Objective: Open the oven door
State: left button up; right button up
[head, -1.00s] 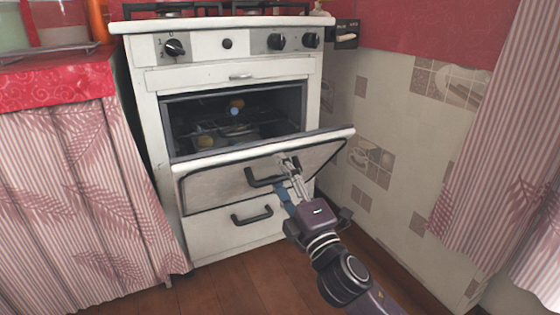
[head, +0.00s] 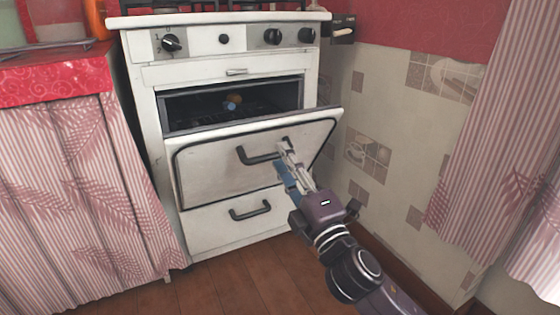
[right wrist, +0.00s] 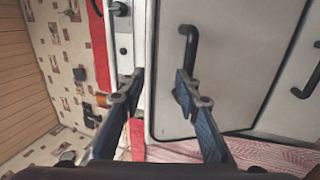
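The white oven door (head: 225,165) is partly open, tilted out at the top, with a dark gap above it into the oven cavity (head: 200,105). Its dark bar handle (head: 258,156) is on the front face. My right gripper (head: 283,155) is at the handle's right end. In the right wrist view my right gripper (right wrist: 160,82) has its fingers apart, and the handle (right wrist: 190,50) is by the right finger's tip. I cannot tell whether they touch. The door's face (right wrist: 225,75) shows beyond the fingers. My left gripper is not in view.
A lower drawer (head: 220,228) with its own handle is shut below the door. A curtained counter (head: 75,190) stands close on the left. A tiled wall (head: 400,140) is on the right. Wooden floor (head: 240,280) is clear in front.

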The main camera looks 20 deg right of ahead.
jog(key=f+b+v, duration=0.1)
jog(key=b+v, duration=0.1)
jog(key=v, duration=0.4)
dwell(0.5)
